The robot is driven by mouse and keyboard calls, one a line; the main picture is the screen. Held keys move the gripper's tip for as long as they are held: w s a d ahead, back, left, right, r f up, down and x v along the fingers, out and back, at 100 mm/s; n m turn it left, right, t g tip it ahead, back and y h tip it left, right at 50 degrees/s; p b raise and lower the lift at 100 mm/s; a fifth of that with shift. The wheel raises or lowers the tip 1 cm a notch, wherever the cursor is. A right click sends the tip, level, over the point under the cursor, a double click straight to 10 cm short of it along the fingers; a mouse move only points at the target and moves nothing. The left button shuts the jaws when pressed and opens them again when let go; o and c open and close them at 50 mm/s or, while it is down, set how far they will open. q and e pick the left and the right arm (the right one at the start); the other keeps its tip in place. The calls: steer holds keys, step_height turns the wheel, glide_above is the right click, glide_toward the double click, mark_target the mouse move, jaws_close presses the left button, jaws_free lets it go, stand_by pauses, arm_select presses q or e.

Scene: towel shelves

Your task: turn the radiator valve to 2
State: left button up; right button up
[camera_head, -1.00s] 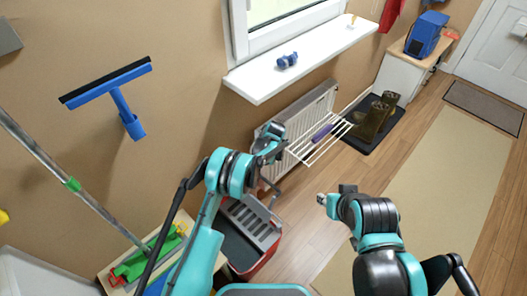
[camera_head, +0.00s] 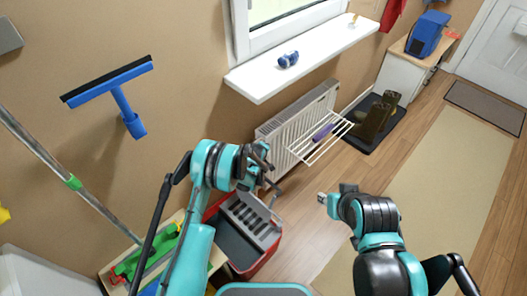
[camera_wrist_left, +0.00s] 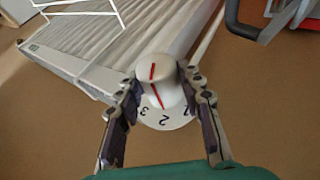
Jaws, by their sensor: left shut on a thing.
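The radiator valve knob (camera_wrist_left: 156,72) is white, with a red line on its top and another red line on its side. Below it a white dial collar (camera_wrist_left: 166,120) carries the digits 3, 2 and 1, seen upside down. The lower red line slants toward the 2. My left gripper (camera_wrist_left: 158,92) has its fingers on either side of the knob and is shut on it. In the head view my left gripper (camera_head: 262,168) is at the near end of the radiator (camera_head: 297,122) and hides the knob. My right gripper (camera_head: 322,199) hangs over the floor; its jaws are too small to read.
A white wire rack (camera_head: 322,138) with a purple item juts out from the radiator. A red-rimmed grey crate (camera_head: 266,258) stands below my left arm. A white windowsill (camera_head: 258,83) is above.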

stand_by(0.4)
arm_select(q)
steer(key=o, duration=1.2)
steer(key=shift+c, duration=0.2)
steer(key=shift+r, duration=0.1)
steer(key=v, duration=1.2)
steer(key=shift+s, duration=0.1)
